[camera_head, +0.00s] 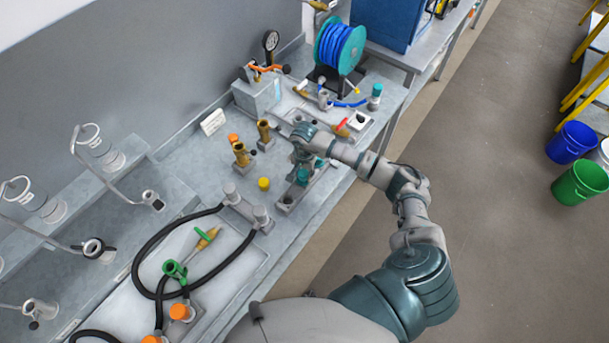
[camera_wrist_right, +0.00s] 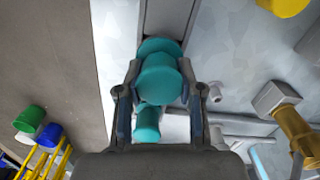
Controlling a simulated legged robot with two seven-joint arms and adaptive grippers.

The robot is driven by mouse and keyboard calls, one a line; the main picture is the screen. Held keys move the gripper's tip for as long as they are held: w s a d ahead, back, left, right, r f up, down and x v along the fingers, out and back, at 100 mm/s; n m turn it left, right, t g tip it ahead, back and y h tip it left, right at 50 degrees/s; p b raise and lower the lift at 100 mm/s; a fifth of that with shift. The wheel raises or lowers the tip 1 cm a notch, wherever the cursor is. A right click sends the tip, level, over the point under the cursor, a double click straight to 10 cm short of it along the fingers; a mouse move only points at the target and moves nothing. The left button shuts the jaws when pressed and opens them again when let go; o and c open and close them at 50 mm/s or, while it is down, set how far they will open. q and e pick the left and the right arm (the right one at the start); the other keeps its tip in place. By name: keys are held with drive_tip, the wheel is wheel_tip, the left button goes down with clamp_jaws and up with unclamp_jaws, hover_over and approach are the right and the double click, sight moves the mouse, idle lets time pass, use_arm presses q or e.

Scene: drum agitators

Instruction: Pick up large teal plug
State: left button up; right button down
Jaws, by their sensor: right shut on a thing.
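The large teal plug (camera_wrist_right: 160,80) is between the two fingers of my right gripper (camera_wrist_right: 160,94) in the right wrist view, with a wider teal flange at its far side. The fingers touch its sides. In the head view the plug (camera_head: 303,176) shows just below my right gripper (camera_head: 301,160), over a grey block at the table's front edge. Whether it is clear of the block cannot be told. A smaller teal piece (camera_wrist_right: 148,122) shows between the fingers nearer the palm. My left gripper is not in view.
A yellow cap (camera_head: 264,184) and brass fittings (camera_head: 241,154) stand left of the gripper. Black hoses (camera_head: 150,245) and a green valve (camera_head: 174,270) lie further left. A blue hose reel (camera_head: 338,45) and another teal-topped fitting (camera_head: 376,90) stand toward the back.

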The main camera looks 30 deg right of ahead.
wheel_tip(320, 180, up, 2)
drive_tip(key=shift+r+b, duration=0.25)
drive_tip(key=shift+b, duration=0.2)
drive_tip(key=s+a+r+b, duration=0.1)
drive_tip(key=s+a+b, duration=0.2)
drive_tip(key=s+a, duration=0.8)
drive_tip(key=shift+s+r, duration=0.2)
drive_tip(key=shift+s, duration=0.15)
